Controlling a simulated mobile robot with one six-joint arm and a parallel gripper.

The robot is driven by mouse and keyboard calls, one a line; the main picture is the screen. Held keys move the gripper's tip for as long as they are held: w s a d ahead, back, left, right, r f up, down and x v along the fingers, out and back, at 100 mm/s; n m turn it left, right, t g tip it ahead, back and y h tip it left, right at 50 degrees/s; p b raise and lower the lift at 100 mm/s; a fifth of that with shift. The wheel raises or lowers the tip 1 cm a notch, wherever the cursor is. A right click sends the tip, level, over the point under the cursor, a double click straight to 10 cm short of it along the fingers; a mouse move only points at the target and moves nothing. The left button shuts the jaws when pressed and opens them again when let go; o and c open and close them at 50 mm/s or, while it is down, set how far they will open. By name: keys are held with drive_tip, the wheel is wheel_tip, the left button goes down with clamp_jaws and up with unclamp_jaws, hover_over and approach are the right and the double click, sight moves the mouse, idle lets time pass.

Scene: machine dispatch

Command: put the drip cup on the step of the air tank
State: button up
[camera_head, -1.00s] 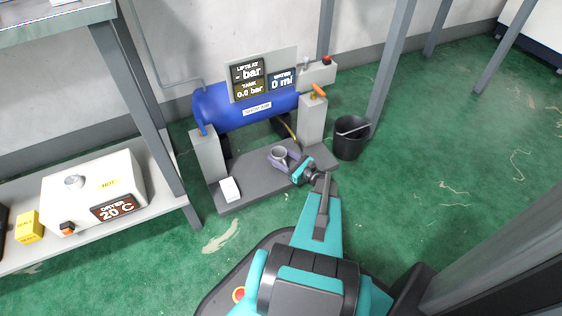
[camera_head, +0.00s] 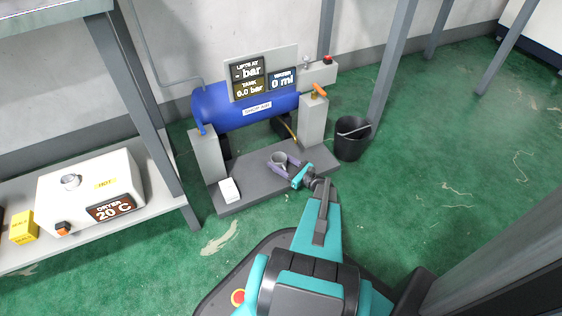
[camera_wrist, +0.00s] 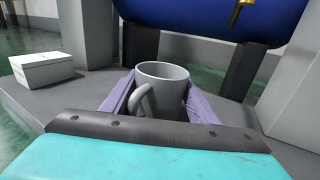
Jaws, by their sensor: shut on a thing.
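The drip cup (camera_head: 279,158) is a small grey mug, upright, over the dark grey step (camera_head: 240,195) in front of the blue air tank (camera_head: 245,106). In the wrist view the cup (camera_wrist: 162,78) shows its open rim, with its handle on the near left side. The purple fingers of my gripper (camera_head: 284,162) are shut on the cup, one on each side. The cup's base is hidden behind the gripper body in the wrist view, so I cannot tell surely whether it touches the step (camera_wrist: 85,92).
A white box (camera_head: 229,189) lies on the step's left end. Grey pillars (camera_head: 208,155) flank the tank. A black bucket (camera_head: 351,140) stands on the floor at right.

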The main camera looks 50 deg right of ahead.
drive_tip(key=shift+f, duration=0.1)
drive_tip(key=o, duration=1)
drive_tip(key=shift+o, duration=0.2)
drive_tip(key=shift+r, duration=0.2)
drive_tip(key=shift+s+p, duration=0.35)
drive_tip(key=shift+s, duration=0.4)
drive_tip(key=s+p, duration=0.1)
drive_tip(key=s, duration=0.2)
drive_tip(key=s+p, duration=0.1)
drive_tip(key=s, duration=0.3)
drive_tip(key=s+p, duration=0.1)
drive_tip(key=s, duration=0.2)
drive_tip(key=shift+s+d, duration=0.3)
drive_tip(key=shift+d, duration=0.05)
drive_tip(key=shift+w, duration=0.1)
